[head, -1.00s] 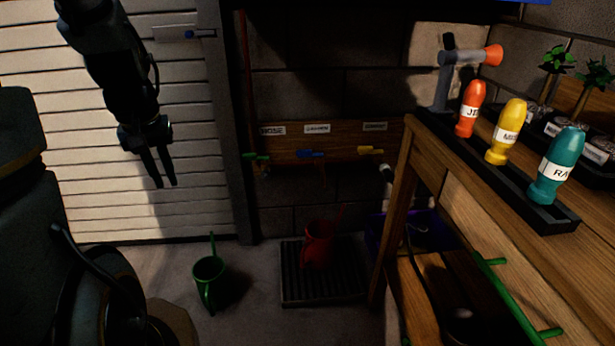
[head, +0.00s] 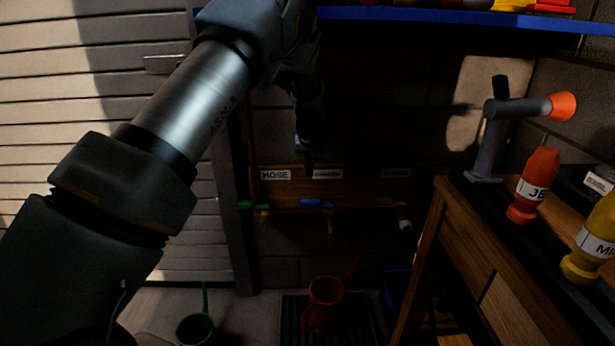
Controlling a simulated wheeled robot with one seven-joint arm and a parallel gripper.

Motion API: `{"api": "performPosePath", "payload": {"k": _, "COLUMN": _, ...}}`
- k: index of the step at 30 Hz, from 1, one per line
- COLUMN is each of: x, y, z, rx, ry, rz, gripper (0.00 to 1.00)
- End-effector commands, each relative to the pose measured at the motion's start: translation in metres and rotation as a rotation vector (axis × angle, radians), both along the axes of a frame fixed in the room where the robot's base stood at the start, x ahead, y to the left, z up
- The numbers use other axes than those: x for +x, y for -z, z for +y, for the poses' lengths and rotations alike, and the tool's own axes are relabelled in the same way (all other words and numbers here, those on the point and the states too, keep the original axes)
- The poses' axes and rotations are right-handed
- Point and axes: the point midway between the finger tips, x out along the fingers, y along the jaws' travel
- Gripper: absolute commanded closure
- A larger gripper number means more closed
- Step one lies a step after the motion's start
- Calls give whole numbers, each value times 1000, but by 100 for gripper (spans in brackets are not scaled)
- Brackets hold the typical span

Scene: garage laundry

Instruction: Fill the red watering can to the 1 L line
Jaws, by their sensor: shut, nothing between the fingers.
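The red watering can (head: 325,291) stands on a dark slatted tray (head: 292,312) on the floor, under the wall taps; its lower part is dim and I cannot read a 1 L line. On the wall board are a green tap lever (head: 252,204), a blue tap lever (head: 316,203) and a yellow tap lever (head: 380,203). Signs hang above them; the left one reads "HOSE" (head: 276,175). My gripper (head: 305,165) is shut and empty, pointing down. In the picture it lies above the blue lever, in deep shadow.
A green watering can (head: 195,328) stands on the floor to the left. A blue shelf edge (head: 450,14) crosses the top.

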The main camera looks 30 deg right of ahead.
Motion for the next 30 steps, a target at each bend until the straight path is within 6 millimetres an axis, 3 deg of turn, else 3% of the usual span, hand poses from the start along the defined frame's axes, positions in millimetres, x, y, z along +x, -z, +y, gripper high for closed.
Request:
{"api": "performPosePath", "payload": {"k": 6, "x": 12, "y": 41, "z": -4, "rx": 3, "ry": -2, "rz": 2, "gripper": 100}}
{"api": "performPosePath", "payload": {"k": 14, "x": 25, "y": 81, "z": -11, "rx": 2, "ry": 0, "rz": 1, "gripper": 100}}
{"api": "performPosePath", "payload": {"k": 24, "x": -5, "y": 80, "z": 3, "rx": 1, "ry": 1, "rz": 2, "gripper": 100}}
{"api": "performPosePath", "payload": {"k": 30, "x": -11, "y": 80, "z": 6, "rx": 0, "ry": 0, "rz": 1, "gripper": 100}}
